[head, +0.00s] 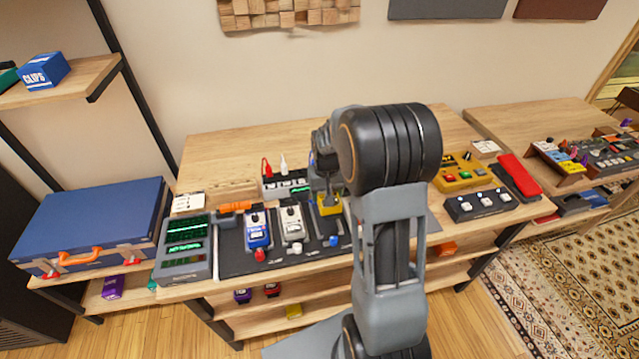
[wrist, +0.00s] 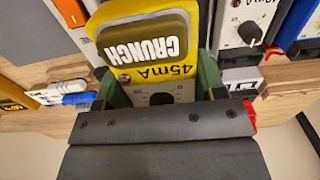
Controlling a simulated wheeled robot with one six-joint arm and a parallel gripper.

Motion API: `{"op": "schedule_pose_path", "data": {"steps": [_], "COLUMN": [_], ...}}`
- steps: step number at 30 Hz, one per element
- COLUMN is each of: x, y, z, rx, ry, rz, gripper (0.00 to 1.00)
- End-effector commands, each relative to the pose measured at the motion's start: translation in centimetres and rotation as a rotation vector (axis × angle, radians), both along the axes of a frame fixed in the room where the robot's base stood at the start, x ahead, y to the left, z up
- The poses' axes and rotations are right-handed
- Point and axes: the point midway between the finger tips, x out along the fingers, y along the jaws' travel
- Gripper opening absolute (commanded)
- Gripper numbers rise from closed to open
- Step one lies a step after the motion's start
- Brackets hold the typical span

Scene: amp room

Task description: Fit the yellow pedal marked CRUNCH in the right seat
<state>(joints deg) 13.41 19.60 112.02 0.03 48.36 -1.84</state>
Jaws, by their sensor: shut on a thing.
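The yellow pedal marked CRUNCH (wrist: 150,40) fills the top middle of the wrist view, its lettering upside down and "45mA" printed on its yellow edge. My gripper (wrist: 160,92) is shut on it, with a green finger on each side. In the head view the yellow pedal (head: 329,209) is at the right of the dark pedal board (head: 235,264), beside the white pedal (head: 292,227), under my gripper (head: 328,188). The blue pedal (head: 257,230) stands left of the white one. The right seat is hidden beneath the yellow pedal and arm; I cannot tell whether the pedal touches it.
The white pedal (wrist: 245,20) is close beside the held pedal in the wrist view. A yellow box (head: 460,174) and a black switch box (head: 480,204) stand right of my arm. A meter unit (head: 184,250) and a blue case (head: 95,215) are at left. The back table is partly clear.

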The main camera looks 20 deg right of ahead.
Motion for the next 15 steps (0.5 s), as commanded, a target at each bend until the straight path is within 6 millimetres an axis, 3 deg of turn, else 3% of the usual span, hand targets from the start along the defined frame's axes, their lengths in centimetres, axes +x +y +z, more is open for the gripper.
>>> {"op": "schedule_pose_path", "data": {"steps": [15], "x": [0.0], "y": [0.2], "z": [-2.8], "rx": [0.000], "ry": [0.000], "rz": [0.005], "gripper": [0.26]}}
